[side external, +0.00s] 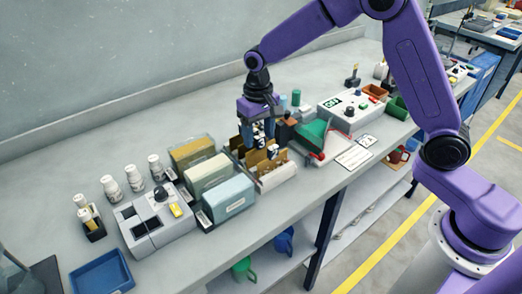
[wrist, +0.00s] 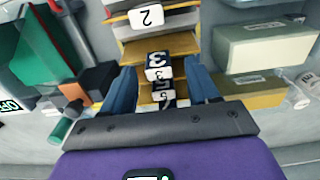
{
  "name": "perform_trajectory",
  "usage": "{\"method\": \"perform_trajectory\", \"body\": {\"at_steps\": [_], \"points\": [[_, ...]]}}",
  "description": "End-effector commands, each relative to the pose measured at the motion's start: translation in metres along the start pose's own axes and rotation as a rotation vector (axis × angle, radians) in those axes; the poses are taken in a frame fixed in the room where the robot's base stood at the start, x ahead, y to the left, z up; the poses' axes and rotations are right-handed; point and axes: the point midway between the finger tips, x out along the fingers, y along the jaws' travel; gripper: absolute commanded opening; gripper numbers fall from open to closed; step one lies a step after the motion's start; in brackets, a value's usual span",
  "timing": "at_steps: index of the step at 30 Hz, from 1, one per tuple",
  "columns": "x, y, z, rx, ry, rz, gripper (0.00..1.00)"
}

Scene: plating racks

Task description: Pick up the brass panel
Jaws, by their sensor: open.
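A rack holds several upright brass- or tan-coloured panels (side external: 262,158), set one behind another, right of the tanks in the side view. In the wrist view these panels (wrist: 183,44) carry white and dark number tags, including a 2, a 3 and a 5. I cannot tell which one the task means. My gripper (side external: 258,139) points down over the rear part of this rack. In the wrist view my gripper (wrist: 163,78) is open, its two blue fingers on either side of the tagged panels. Whether a finger touches a panel is unclear; the lower panel parts are hidden.
Yellow, white and pale-blue tanks (side external: 228,197) stand close to the left. A green sloped block (side external: 312,133) and a white control box (side external: 347,108) stand to the right. Small bottles (side external: 135,178) and a blue tray (side external: 101,274) are further left. The front bench strip is clear.

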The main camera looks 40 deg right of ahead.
Motion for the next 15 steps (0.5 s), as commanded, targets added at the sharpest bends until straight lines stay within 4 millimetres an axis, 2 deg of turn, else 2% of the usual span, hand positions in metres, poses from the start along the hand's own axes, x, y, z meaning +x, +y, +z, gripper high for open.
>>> {"method": "perform_trajectory", "body": {"at_steps": [5, 8, 9, 11, 15], "points": [[0.0000, 0.0001, 0.0000, 0.000, 0.000, 0.000, 0.60], [-0.0001, 0.0001, 0.0000, 0.000, 0.000, 0.000, 0.30], [-0.0001, 0.0000, 0.0000, 0.000, 0.000, 0.000, 0.17], [-0.0002, 0.0000, 0.0000, 0.000, 0.000, 0.000, 0.00], [-0.0004, -0.0001, -0.0001, 0.000, 0.001, 0.000, 0.00]]}}
